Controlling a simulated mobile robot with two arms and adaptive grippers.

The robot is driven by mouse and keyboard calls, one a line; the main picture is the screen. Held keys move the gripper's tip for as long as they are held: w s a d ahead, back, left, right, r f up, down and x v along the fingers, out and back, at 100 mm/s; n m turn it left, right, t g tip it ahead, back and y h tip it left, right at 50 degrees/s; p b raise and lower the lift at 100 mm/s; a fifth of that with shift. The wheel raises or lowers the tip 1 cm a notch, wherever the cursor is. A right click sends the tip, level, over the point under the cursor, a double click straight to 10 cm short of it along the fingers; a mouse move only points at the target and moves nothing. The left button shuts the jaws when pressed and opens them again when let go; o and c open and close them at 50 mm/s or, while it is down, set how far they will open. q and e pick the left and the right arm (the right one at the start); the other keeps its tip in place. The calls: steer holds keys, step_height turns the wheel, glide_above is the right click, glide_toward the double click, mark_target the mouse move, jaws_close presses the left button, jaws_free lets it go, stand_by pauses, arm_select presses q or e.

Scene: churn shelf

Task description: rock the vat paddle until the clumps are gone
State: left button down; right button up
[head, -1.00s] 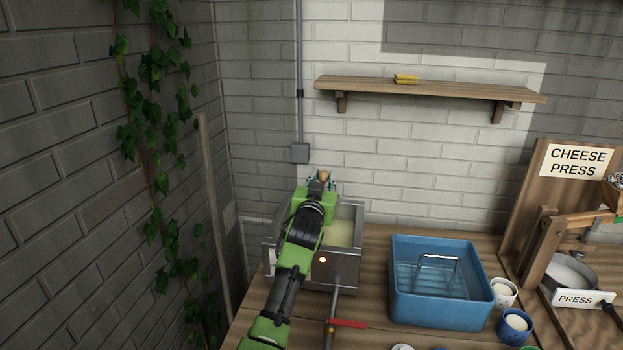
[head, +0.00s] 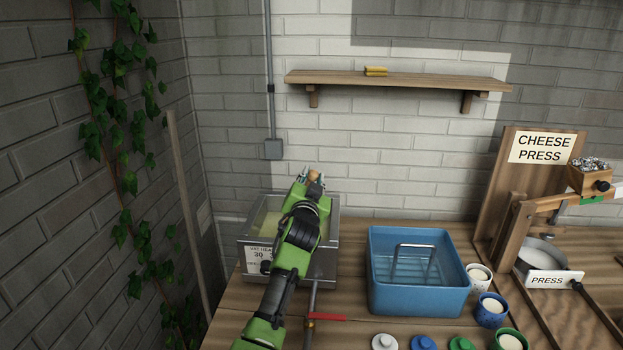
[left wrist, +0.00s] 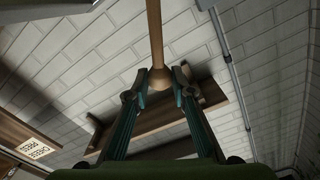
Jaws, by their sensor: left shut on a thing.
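The steel vat (head: 327,262) stands on the wooden counter at the left, with pale yellow contents (head: 268,218) showing at its left side. My left arm crosses in front of the vat and hides much of its inside. My left gripper (head: 314,176) is shut on the wooden paddle handle (head: 315,175) above the vat. In the left wrist view the paddle's handle (left wrist: 156,40) rises from a rounded knob between the two fingers (left wrist: 161,88). The paddle's lower end is hidden, and I cannot tell whether clumps are in the vat. My right gripper is not in view.
A blue tub (head: 420,290) with a wire handle stands right of the vat. Small cups (head: 490,312) and the cheese press (head: 540,150) are further right. A red-handled tap (head: 326,317) sticks out in front of the vat. A wooden shelf (head: 400,82) hangs above.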

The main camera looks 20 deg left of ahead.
arm_select(q)
steer(key=c, duration=1.8)
jaws_free()
steer(key=shift+o, duration=0.2)
steer(key=v, duration=1.2)
